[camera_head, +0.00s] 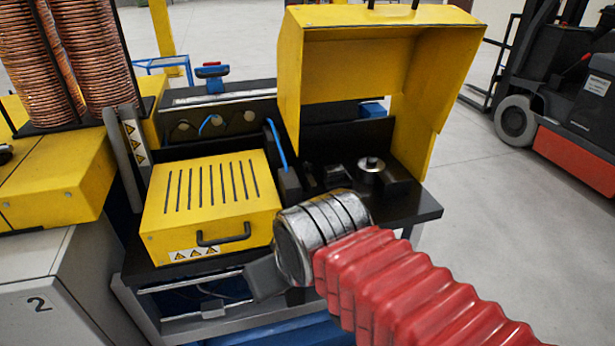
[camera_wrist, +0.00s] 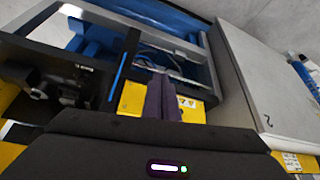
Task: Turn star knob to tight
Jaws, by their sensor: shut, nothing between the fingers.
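My gripper shows in the wrist view (camera_wrist: 160,82) as two dark purple fingers pressed together, with nothing between them. In the head view, my arm with red bellows and a silver joint reaches in from the lower right. A dark part at its end (camera_head: 264,279) is in front of the yellow slotted cover, and the fingertips cannot be made out there. A round metal part (camera_head: 371,164) sits on the black bench under the raised yellow hood, beyond my arm. I cannot pick out the star knob for certain in either view. My gripper appears apart from the bench parts.
The yellow slotted cover (camera_head: 212,200) with a black handle stands left of the open yellow hood (camera_head: 385,60). Copper coils (camera_head: 45,60) stand at the far left, above a grey cabinet (camera_head: 35,295). A forklift (camera_head: 560,100) is at right. Floor between it and the bench is clear.

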